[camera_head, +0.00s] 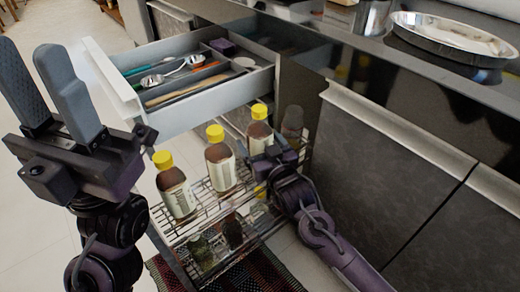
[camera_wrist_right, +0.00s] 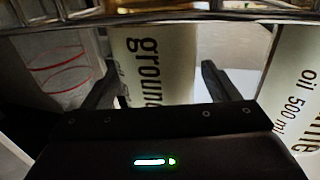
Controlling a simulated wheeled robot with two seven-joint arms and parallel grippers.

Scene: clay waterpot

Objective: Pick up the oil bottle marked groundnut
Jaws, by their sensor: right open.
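Three brown bottles with yellow caps stand in a pull-out wire rack in the head view: a front one (camera_head: 177,192), a middle one (camera_head: 220,167) and a rear one (camera_head: 259,136). Their labels are too small there to read. In the right wrist view a pale label reading "groun…" (camera_wrist_right: 155,62) lies in line with the gap of my open right gripper (camera_wrist_right: 158,85). I cannot tell whether the fingers reach around that bottle. In the head view this gripper (camera_head: 272,158) is beside the rear bottle, fingers mostly hidden. My left gripper (camera_head: 45,80) is raised, open and empty.
An open cutlery drawer (camera_head: 195,90) juts out above the wire rack (camera_head: 205,185). Other bottles stand on its lower level. In the right wrist view, a bottle labelled "oil 500 ml" (camera_wrist_right: 295,90) is close at right. A steel tray (camera_head: 455,35) lies on the counter.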

